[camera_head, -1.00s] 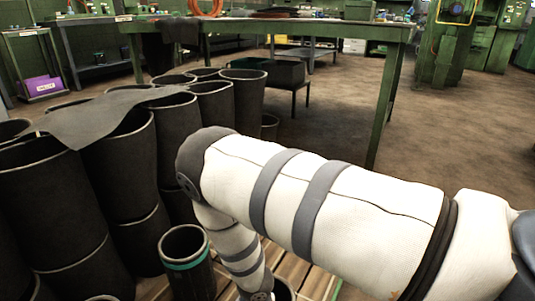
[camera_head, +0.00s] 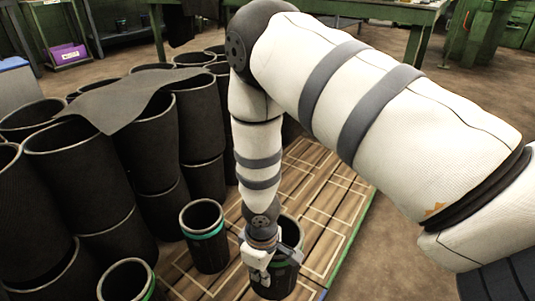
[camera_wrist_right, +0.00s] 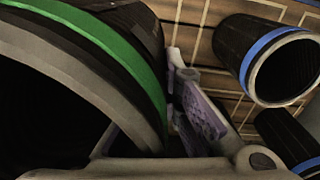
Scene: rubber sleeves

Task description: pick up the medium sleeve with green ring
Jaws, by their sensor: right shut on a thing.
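My right gripper (camera_head: 262,268) is on a dark sleeve (camera_head: 276,285) that stands on the wooden slats. Its rim is partly covered by my wrist in the head view. In the right wrist view the sleeve (camera_wrist_right: 132,35) is large and close, with a bright green ring below its grey rim. A finger of the gripper (camera_wrist_right: 185,110) lies against the outer wall at the green ring; the other finger is hidden. The gripper is shut on the sleeve's wall. My left gripper is not in view.
A sleeve with a teal-green ring (camera_head: 205,250) stands just left, and another (camera_head: 127,281) at the front. Blue-ringed sleeves (camera_wrist_right: 276,65) show in the wrist view. Tall black sleeves (camera_head: 160,150) crowd the left, with a grey sheet (camera_head: 125,98) on top. Bare slats (camera_head: 325,180) lie right.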

